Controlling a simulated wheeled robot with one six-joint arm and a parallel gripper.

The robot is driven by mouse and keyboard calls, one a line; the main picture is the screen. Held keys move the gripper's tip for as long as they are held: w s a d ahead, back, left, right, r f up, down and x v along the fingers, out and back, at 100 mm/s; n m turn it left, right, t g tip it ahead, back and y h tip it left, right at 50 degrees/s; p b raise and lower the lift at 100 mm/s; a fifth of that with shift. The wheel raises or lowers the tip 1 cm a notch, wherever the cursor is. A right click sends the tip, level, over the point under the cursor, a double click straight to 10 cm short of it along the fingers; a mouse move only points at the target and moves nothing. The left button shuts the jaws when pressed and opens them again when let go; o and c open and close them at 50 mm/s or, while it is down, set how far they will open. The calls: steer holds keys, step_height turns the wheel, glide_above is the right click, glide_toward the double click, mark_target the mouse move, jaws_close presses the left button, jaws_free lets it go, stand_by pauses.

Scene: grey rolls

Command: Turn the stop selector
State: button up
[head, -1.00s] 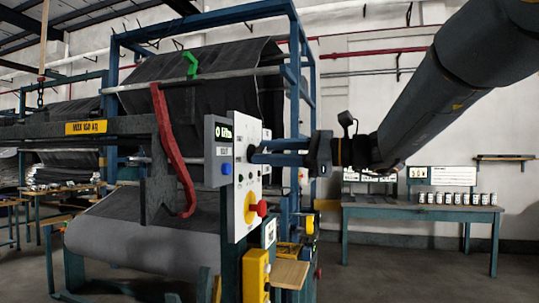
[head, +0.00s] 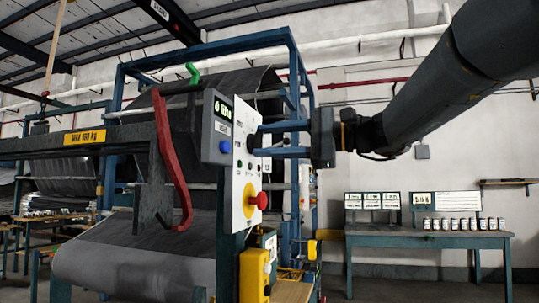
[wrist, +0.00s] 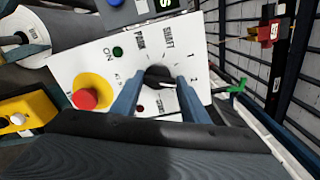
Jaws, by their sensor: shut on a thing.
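The stop selector is a black knob (wrist: 160,75) on a white control panel (wrist: 75,60), which also shows in the head view (head: 242,190). My gripper (wrist: 160,84) has its two blue fingers on either side of the knob and is shut on it. Where the knob points is hard to tell.
A red mushroom button on a yellow disc (wrist: 92,92) and a green lamp (wrist: 117,51) share the panel. A grey display box (head: 217,127) adjoins it. A red hooked bar (head: 170,160) and large grey roll (head: 130,255) stand left. A table (head: 430,238) stands right.

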steer(key=shift+n+b, duration=0.3)
steer(key=o, duration=1.1)
steer(key=shift+c, duration=0.2)
steer(key=b+v, duration=0.1)
steer(key=v, duration=0.7)
steer(key=shift+a, duration=0.1)
